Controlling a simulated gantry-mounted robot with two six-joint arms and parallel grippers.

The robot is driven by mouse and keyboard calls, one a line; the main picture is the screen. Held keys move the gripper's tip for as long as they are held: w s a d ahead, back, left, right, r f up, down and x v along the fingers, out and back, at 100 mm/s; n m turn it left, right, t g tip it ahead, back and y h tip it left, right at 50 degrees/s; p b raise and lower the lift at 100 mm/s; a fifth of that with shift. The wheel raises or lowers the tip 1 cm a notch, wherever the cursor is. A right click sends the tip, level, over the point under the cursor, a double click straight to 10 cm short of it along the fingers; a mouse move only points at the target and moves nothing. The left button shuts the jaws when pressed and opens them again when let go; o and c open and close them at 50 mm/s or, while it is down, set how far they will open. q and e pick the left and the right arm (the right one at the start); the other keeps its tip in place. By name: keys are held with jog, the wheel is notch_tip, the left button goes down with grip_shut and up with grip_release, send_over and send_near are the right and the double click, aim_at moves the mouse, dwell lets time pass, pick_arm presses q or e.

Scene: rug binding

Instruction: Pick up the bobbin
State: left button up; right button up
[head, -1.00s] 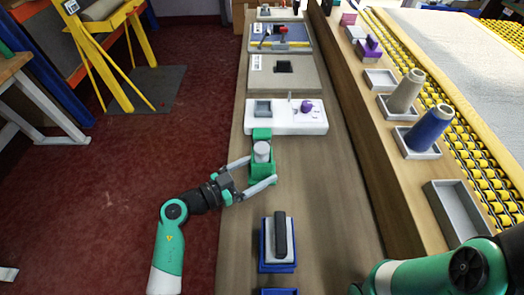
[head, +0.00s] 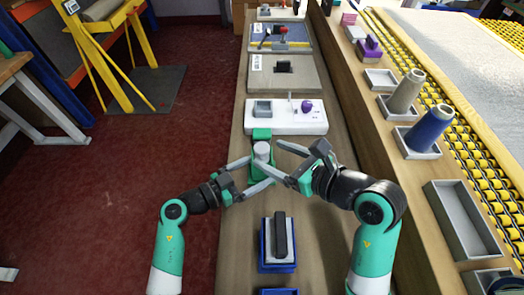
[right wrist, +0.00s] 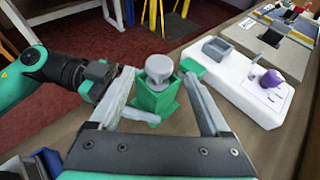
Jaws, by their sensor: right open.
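The grey bobbin (head: 262,149) stands upright in a green holder (head: 262,134) on the long wooden bench. In the right wrist view the bobbin (right wrist: 159,68) shows between my right fingertips, with the green holder (right wrist: 155,100) below it. My right gripper (head: 278,156) is open, reaching in from the right with its fingers spread beside the bobbin. I cannot tell whether they touch it. My left gripper (head: 261,170) is open near the holder's left and front side. The two grippers are very close together, and their fingers partly hide the holder.
A white station (head: 290,127) with a grey tray and purple knob stands just behind the holder. A blue tray with a grey block and dark handle (head: 279,238) is in front. Grey and blue thread cones (head: 428,130) stand on the right-hand ledge.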

jog(key=shift+r+x, duration=0.2)
jog(key=shift+x, duration=3.55)
grip_shut()
